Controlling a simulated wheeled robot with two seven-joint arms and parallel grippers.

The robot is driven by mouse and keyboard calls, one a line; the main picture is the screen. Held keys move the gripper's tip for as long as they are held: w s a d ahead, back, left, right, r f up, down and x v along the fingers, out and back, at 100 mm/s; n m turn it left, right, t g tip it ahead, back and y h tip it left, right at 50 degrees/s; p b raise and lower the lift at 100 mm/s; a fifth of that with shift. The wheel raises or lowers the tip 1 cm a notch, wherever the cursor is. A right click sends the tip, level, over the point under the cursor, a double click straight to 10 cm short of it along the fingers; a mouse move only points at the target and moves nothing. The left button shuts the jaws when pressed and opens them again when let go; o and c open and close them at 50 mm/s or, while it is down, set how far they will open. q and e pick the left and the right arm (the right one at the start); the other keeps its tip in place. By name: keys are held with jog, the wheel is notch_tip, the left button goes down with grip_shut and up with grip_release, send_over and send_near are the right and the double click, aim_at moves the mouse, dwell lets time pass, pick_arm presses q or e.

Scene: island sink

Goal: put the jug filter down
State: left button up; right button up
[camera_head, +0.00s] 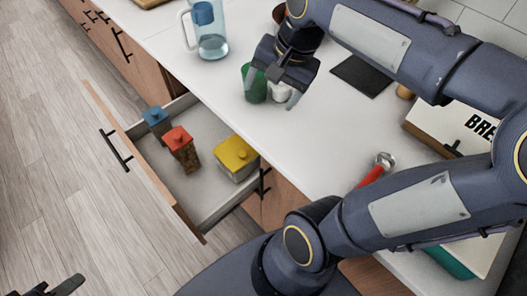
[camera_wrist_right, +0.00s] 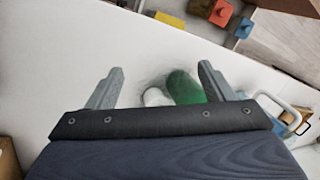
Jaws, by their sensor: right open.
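A small white piece (camera_head: 281,91), which looks like the jug filter, stands on the white counter right beside a green cylinder (camera_head: 255,86). In the right wrist view the white piece (camera_wrist_right: 156,97) and the green cylinder (camera_wrist_right: 185,87) show between the finger tips. My right gripper (camera_head: 272,88) is open above them, fingers spread, and seems to grip nothing. A clear jug (camera_head: 212,44) with a blue insert (camera_head: 203,13) stands further back to the left. My left gripper (camera_head: 57,287) shows only partly at the bottom left; its opening is unclear.
An open drawer (camera_head: 207,142) holds blue-, red- and yellow-lidded containers. A dark mat (camera_head: 361,76), a bread box (camera_head: 465,130) and a red-handled tool (camera_head: 373,172) lie to the right. The counter (camera_head: 220,100) is clear left of the gripper.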

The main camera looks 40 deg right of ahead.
jog(key=s+a+f+n+t+y, duration=0.2)
jog(key=s+a+f+n, duration=0.5)
jog(key=s+a+n, duration=0.1)
jog(key=shift+s+a+f+n, duration=0.25)
jog(key=shift+a+n, duration=0.2)
jog(key=shift+n, duration=0.55)
